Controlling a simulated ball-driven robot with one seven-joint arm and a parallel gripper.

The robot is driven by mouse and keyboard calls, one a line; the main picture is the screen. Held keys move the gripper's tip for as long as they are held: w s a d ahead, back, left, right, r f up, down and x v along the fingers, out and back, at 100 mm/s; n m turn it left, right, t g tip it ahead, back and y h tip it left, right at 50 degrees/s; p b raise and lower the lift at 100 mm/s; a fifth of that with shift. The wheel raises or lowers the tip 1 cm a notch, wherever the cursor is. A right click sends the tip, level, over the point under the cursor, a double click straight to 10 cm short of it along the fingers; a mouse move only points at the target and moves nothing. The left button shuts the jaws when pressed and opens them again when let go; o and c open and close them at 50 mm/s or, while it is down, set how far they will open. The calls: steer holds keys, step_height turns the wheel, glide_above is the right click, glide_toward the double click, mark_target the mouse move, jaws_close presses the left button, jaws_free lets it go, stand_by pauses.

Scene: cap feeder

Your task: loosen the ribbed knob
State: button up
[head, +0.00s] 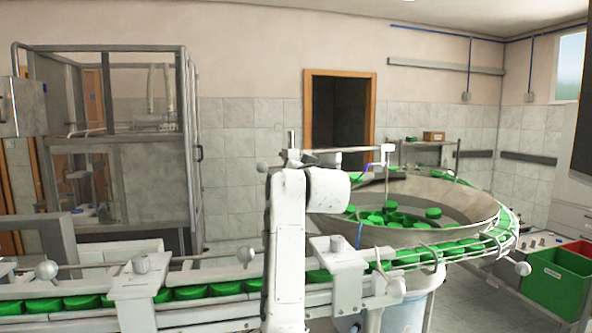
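Several grey knobs show along the cap feeder: one at the left (47,270), one left of the white upright link (246,254), and one at the right end of the rail (523,268). A smaller round knob (262,167) shows higher up. They are too small for me to tell which is ribbed. A white jointed link, which looks like part of my arm, rises in the middle and hides part of the conveyor. I see no gripper fingers, so I cannot tell where my gripper is relative to any knob.
A wide metal bowl (470,205) holds green caps. A conveyor rail (215,308) with a row of green caps and white clamp blocks (143,290) crosses the front. A framed glass cabinet (128,190) stands at left. Green (556,284) and red (580,252) bins stand at right.

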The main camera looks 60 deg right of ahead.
steer(key=shift+w+r, duration=0.1)
steer(key=o, duration=1)
steer(key=shift+o, duration=0.2)
steer(key=b+v, duration=0.3)
steer(key=v, duration=0.8)
